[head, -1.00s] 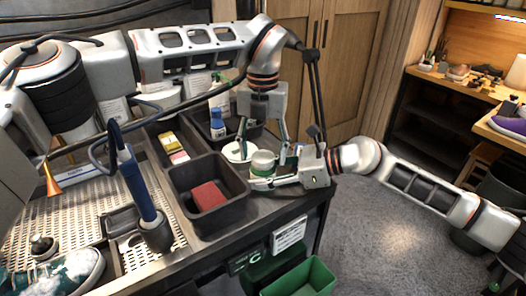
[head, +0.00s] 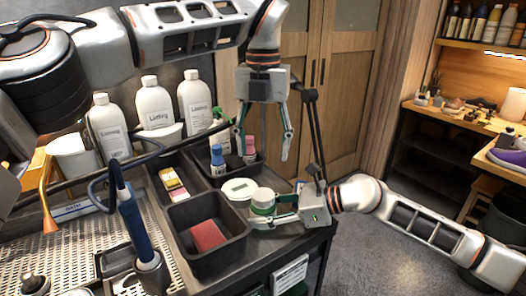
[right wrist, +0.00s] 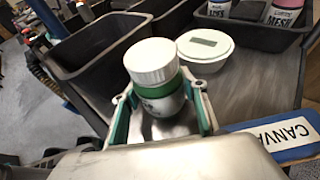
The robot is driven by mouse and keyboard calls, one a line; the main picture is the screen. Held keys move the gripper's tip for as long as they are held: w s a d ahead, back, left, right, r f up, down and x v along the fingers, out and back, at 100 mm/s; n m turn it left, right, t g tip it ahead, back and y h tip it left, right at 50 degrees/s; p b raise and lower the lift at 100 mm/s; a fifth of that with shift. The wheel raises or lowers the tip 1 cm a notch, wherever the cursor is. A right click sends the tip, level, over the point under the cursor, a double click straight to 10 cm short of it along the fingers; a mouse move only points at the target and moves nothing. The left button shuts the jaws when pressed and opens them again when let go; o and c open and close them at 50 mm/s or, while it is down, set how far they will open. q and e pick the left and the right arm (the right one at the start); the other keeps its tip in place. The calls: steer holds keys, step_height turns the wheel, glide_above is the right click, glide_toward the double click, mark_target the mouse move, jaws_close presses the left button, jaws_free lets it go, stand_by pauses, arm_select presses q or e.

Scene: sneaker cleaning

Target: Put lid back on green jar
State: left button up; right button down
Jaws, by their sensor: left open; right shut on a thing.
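The green jar (head: 263,210) stands near the table's right edge. My right gripper (head: 264,213) is shut on the jar's body from the right, with one finger on each side. My left gripper (head: 263,148) is open and empty, pointing down above the jar and clear of the lid.
A white tub (head: 238,182) with a label on its top stands just behind the jar. A black bin (head: 182,217) with a red block (head: 208,235) is to the left. Another black bin with small bottles (head: 217,158) is behind. Several white bottles (head: 155,105) stand farther back.

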steer(key=c, duration=1.1)
jaws_free()
steer(key=shift+d, duration=0.1)
steer(key=v, duration=1.1)
steer(key=shift+s+d+r, duration=0.15)
steer(key=shift+d, duration=0.25)
